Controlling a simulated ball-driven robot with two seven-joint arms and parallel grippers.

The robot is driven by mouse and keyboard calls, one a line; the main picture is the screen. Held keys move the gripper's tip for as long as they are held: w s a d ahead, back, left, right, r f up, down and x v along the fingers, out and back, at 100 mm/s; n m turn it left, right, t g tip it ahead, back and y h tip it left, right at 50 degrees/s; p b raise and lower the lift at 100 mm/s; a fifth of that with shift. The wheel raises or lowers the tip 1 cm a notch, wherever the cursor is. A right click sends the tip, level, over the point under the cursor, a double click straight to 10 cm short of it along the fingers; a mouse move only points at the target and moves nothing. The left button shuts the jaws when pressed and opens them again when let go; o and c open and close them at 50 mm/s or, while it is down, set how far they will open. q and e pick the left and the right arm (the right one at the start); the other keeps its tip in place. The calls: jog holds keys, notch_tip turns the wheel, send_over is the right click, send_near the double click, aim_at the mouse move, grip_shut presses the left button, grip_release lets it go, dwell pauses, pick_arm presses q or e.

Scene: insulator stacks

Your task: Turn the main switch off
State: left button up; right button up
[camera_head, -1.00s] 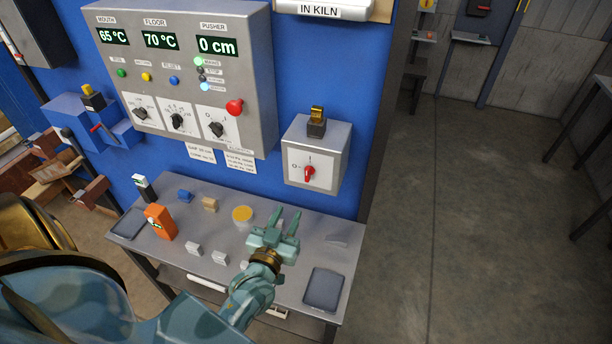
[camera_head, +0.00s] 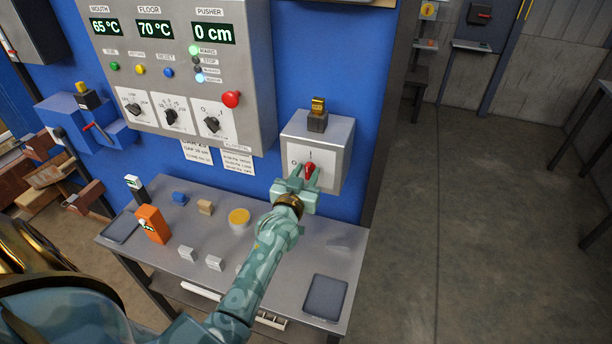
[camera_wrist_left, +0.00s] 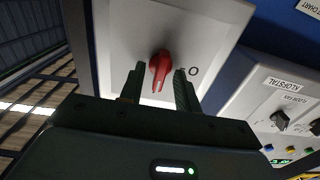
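The main switch is a red knob (camera_head: 310,168) on the front of a grey box (camera_head: 331,151) on the blue wall. In the head view the box's dial has an "O" at its left. My left gripper (camera_head: 304,177) is open in front of the box, its fingers reaching to either side of the knob. In the left wrist view the red knob (camera_wrist_left: 160,68) stands between the two fingertips (camera_wrist_left: 157,84), with a gap on each side, and the "O" mark is to its right. My right gripper is not in view.
A grey control panel (camera_head: 262,60) with lit displays and a red button (camera_head: 231,99) is left of the switch box. A brass padlock-like piece (camera_head: 317,106) sits on the box. Below, a grey table (camera_head: 185,232) holds an orange device (camera_head: 152,224), a yellow-topped cup (camera_head: 239,217) and small blocks.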

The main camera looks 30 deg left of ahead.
pick_arm(q)
jog(key=shift+s, duration=0.1)
grip_shut()
jog(key=shift+r, duration=0.1)
jog(key=shift+r+n+p, duration=0.15)
jog(key=shift+n+p, duration=0.5)
jog(key=shift+n, duration=0.15)
jog(key=shift+a+n+p, duration=0.1)
jog(key=shift+n+p, duration=0.65)
jog(key=shift+n, duration=0.45)
jog(key=n+p, duration=0.1)
jog(key=n, duration=0.6)
jog(key=n+p, duration=0.1)
jog(key=n, duration=0.5)
jog(key=shift+a+f+n, duration=0.2)
jog(key=shift+n, duration=0.2)
